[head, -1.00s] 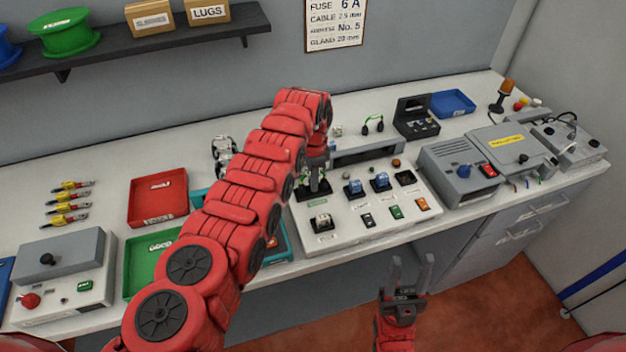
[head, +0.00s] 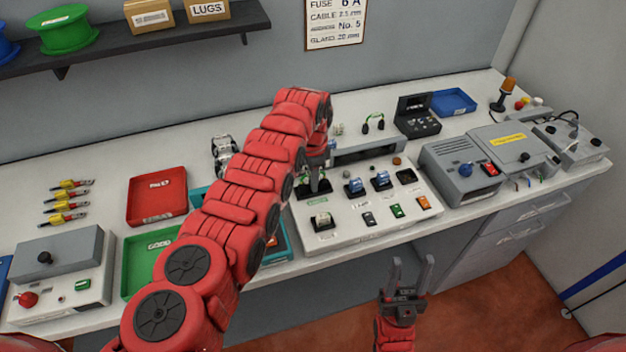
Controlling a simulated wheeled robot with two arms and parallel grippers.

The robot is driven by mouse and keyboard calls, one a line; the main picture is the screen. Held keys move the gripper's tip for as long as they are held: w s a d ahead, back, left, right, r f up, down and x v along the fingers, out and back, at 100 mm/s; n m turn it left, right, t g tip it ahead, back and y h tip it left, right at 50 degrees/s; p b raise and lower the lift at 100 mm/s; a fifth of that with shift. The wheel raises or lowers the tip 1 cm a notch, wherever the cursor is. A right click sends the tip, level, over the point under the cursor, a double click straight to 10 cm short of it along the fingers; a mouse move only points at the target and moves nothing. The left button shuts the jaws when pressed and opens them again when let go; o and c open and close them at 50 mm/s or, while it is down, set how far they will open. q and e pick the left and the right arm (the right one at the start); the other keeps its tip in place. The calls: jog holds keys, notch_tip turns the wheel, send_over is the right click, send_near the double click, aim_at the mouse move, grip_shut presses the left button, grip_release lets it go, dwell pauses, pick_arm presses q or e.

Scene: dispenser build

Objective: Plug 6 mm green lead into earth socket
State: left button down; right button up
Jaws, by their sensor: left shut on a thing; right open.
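My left gripper (head: 317,182) points down at the back-left part of the white socket panel (head: 345,236), at a dark socket there. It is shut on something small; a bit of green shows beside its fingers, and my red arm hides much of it. I cannot tell whether the lead's end is inside the socket or only above it. Another green lead with black ends (head: 373,123) lies on the bench behind the panel. My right gripper (head: 411,272) is open and empty, in front of the bench edge.
A red tray (head: 157,194) and a green tray (head: 150,262) lie left of my arm. A grey box with a red switch (head: 463,170) stands right of the panel. A dark open case (head: 417,115) and a blue tray (head: 453,102) are behind.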

pick_arm(q)
jog(key=c, duration=0.8)
grip_release()
jog(key=shift+o, duration=0.4)
jog(key=o, duration=0.4)
jog(key=shift+c, duration=0.2)
jog(key=shift+r, duration=0.15)
jog(key=shift+r+p, duration=0.85)
jog(key=shift+r, duration=0.45)
jog(key=shift+r+p, duration=0.3)
jog(key=shift+r, duration=1.75)
